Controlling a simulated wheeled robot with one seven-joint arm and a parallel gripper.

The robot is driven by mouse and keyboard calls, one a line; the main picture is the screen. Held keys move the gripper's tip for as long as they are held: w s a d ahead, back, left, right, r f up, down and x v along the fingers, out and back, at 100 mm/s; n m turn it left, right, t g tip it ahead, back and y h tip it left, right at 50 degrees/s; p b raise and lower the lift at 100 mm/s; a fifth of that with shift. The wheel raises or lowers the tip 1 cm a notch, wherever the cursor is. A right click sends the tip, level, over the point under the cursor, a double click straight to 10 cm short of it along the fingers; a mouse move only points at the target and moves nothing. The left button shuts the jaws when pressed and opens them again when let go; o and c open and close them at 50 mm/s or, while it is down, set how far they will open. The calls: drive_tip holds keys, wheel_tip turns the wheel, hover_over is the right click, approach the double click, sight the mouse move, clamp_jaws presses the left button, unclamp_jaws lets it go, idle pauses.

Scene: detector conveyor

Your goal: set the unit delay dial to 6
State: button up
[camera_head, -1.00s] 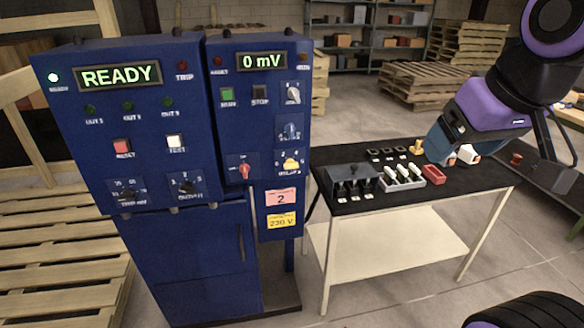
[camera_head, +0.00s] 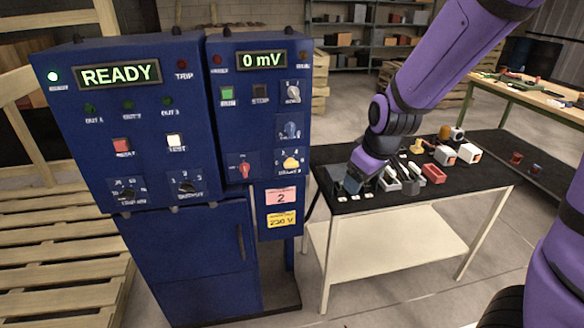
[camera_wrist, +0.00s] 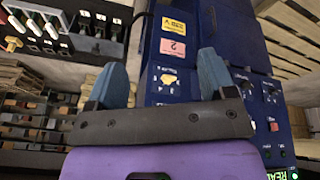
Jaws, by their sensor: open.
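A yellow dial (camera_head: 291,163) sits low on the narrow right-hand part of the blue cabinet, with a label under it that seems to read delay. Its setting is too small to read. The yellow dial also shows upside down in the wrist view (camera_wrist: 169,79), between and beyond my fingers. My gripper (camera_head: 347,184) is over the front left of the black-topped table, right of the cabinet and apart from the dial. In the wrist view my gripper (camera_wrist: 161,60) has its two blue fingers wide apart with nothing between them.
A red knob (camera_head: 244,170), a blue knob (camera_head: 291,131) and a grey knob (camera_head: 293,91) sit close around the yellow dial. The black-topped table (camera_head: 478,180) carries several small parts. Wooden pallets (camera_head: 50,225) stand left of the cabinet.

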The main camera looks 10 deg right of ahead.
drive_tip(key=w+f+n+h, duration=0.3)
drive_tip(key=w+f+n, duration=0.15)
drive_tip(key=f, duration=0.75)
drive_tip(key=n+t+y, duration=0.3)
drive_tip(key=n+t, duration=1.1)
drive_tip(key=n, duration=1.2)
approach(292, 167)
drive_tip(key=w, duration=1)
drive_tip(key=shift+a+f, duration=0.1)
drive_tip(key=c, duration=0.9)
